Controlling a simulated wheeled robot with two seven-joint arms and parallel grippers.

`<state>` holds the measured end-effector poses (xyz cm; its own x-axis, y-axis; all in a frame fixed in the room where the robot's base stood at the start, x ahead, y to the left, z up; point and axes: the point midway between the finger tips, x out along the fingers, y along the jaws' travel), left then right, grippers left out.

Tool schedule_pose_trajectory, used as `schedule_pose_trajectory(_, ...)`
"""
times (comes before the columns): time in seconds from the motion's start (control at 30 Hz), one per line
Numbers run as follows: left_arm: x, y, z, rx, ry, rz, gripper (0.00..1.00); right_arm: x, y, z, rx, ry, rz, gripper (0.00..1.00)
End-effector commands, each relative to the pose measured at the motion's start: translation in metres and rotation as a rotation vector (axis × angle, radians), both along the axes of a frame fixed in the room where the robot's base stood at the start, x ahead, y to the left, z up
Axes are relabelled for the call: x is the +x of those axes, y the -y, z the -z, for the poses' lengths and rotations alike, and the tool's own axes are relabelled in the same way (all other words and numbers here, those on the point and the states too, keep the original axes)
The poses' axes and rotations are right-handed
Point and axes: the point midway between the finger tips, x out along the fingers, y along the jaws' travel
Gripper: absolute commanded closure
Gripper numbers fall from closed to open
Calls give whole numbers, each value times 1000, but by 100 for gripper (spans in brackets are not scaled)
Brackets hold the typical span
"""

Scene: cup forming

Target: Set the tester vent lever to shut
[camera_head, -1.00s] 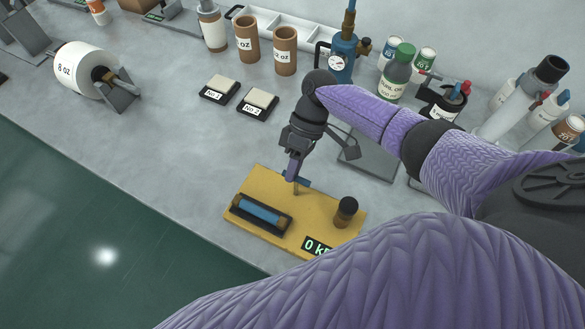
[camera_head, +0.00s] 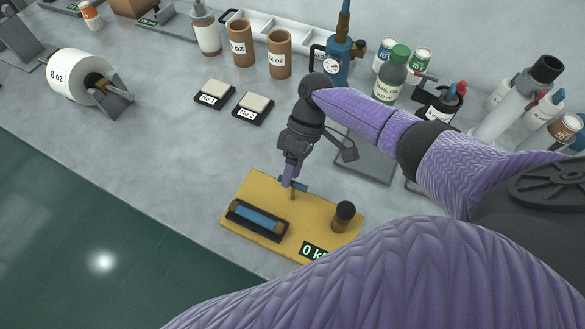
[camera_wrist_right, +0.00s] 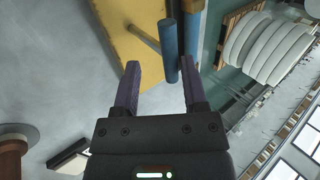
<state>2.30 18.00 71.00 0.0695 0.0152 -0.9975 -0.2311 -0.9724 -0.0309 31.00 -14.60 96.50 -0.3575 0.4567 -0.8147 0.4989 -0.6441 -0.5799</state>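The tester is a yellow board (camera_head: 250,190) at the bench's front edge, also in the wrist view (camera_wrist_right: 125,20). It carries a blue cylinder in a black cradle (camera_head: 257,217), a black-topped post (camera_head: 344,214) and a partly hidden display (camera_head: 312,250) starting with 0. The vent lever (camera_head: 298,186) has a blue bar handle on a thin tan stem; the handle (camera_wrist_right: 172,50) also shows in the wrist view. My right gripper (camera_head: 287,182) is at the handle, fingers open; in the wrist view the handle's near end lies between the fingertips (camera_wrist_right: 159,75), with gaps showing. My left gripper is out of view.
Two small scales (camera_head: 215,94) (camera_head: 253,108) lie on the bench left of my right arm. Brown cups (camera_head: 240,44), a blue gauge device (camera_head: 338,62) and bottles (camera_head: 391,75) stand behind. The bench left of the board is clear.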

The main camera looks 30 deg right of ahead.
Motion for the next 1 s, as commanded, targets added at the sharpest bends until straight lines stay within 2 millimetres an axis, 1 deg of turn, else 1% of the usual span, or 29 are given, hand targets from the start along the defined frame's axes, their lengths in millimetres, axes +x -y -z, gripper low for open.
schedule_pose_trajectory(0.07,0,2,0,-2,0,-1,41,2,2,-4,1,2,0,45)
schedule_pose_trajectory(0.13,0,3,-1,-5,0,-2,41,6,7,-14,1,3,1,45)
schedule_pose_trajectory(0.3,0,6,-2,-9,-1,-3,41,23,27,-49,-1,5,2,45)
schedule_pose_trajectory(0.4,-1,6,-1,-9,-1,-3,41,30,38,-66,-2,2,3,45)
schedule_pose_trajectory(0.5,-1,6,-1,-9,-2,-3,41,34,44,-77,-1,2,2,45)
schedule_pose_trajectory(0.6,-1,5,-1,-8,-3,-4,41,36,46,-81,-1,1,1,45)
schedule_pose_trajectory(1.0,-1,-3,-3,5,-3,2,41,35,46,-83,-1,1,1,45)
